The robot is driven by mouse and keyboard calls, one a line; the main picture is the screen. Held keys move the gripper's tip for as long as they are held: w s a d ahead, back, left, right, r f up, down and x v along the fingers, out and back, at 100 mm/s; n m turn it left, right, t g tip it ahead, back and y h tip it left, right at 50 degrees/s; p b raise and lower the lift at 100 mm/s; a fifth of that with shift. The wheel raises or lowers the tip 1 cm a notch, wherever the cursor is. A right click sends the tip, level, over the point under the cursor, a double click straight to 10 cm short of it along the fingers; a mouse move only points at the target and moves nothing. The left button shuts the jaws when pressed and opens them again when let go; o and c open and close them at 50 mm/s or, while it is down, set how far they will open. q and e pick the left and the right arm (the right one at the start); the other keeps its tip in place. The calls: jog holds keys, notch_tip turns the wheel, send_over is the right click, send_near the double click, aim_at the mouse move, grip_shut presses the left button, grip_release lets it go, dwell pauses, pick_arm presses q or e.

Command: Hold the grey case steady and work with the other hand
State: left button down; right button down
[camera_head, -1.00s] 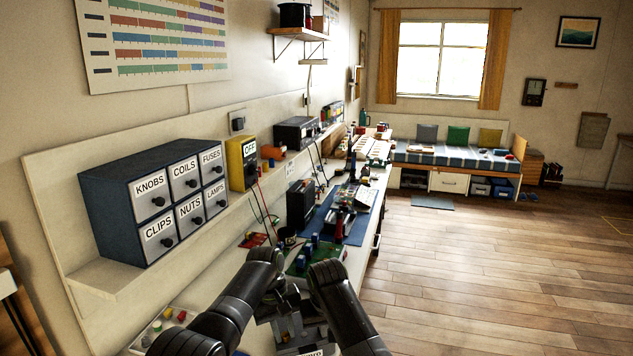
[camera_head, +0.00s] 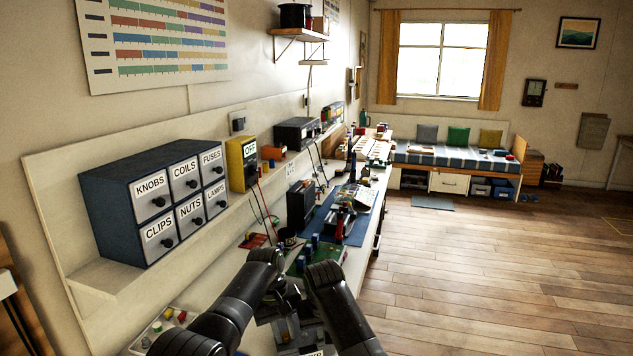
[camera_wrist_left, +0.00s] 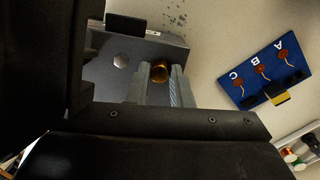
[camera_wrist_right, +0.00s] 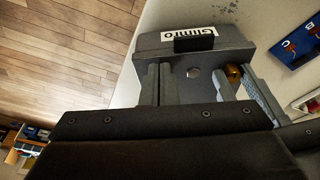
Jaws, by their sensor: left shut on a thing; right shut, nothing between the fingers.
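The grey case (camera_wrist_right: 225,39) lies below my grippers, with a white label (camera_wrist_right: 175,33) along one edge in the right wrist view. It also shows in the left wrist view (camera_wrist_left: 100,72), with a pale hexagonal part on its face. My left gripper (camera_wrist_left: 161,83) is shut on a small brass-coloured round part (camera_wrist_left: 160,70) at the case. My right gripper (camera_wrist_right: 159,80) is shut and empty, over the case to the left of the hexagonal part (camera_wrist_right: 193,73). In the head view my arms hide much of the case.
A blue board (camera_wrist_left: 265,70) marked A, B and C lies beside the case. A white tray (camera_wrist_left: 290,141) of small coloured parts is near it. The labelled drawer cabinet (camera_head: 125,205) stands on the shelf at left. Tools and a blue mat (camera_head: 355,232) occupy the bench farther off.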

jog(key=v, duration=0.6)
jog(key=shift+w+a, duration=0.1)
jog(key=shift+w, duration=0.25)
notch_tip(320, 180, down, 6)
jog(key=d, duration=0.1)
jog(key=shift+w, duration=0.25)
dwell(0.6)
jog(key=shift+w+a+r, duration=0.1)
jog(key=shift+w, duration=0.5)
dwell(0.7)
jog(key=shift+s+a, duration=0.1)
jog(key=shift+a, duration=0.35)
dwell(0.4)
jog(key=shift+s, duration=0.15)
